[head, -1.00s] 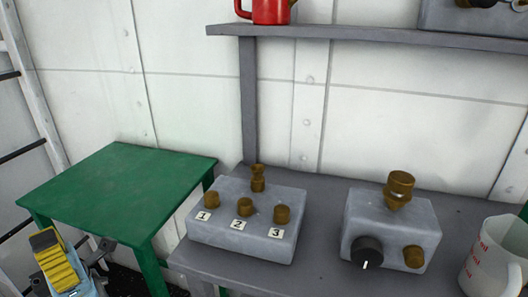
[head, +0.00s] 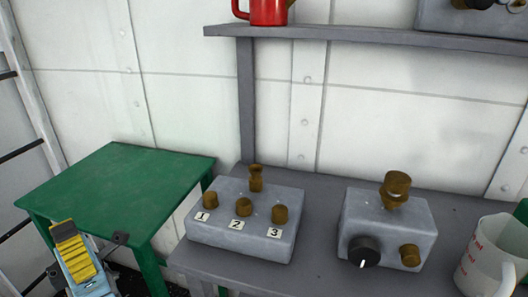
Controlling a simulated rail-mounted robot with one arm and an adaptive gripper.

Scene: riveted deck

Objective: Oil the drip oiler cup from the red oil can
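The red oil can (head: 268,12) stands on the grey wall shelf, its top cut off by the picture edge. A brass cup (head: 397,186) with a tapered base stands upright on a grey block (head: 388,226) with a black knob. A smaller waisted brass fitting (head: 256,178) stands at the back of a wide grey block (head: 245,225) labelled 1, 2, 3. No label shows which is the drip oiler cup. My gripper (head: 82,260), blue-grey with a yellow ribbed part, is at the lower left before the green table, far from the can; its finger opening is unclear.
The grey bench (head: 322,232) carries both blocks and a white jug (head: 490,258) with red markings at the right. The green table (head: 115,190) at left is bare. The wall shelf (head: 360,34) overhangs the bench; another grey device (head: 475,20) sits on it.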

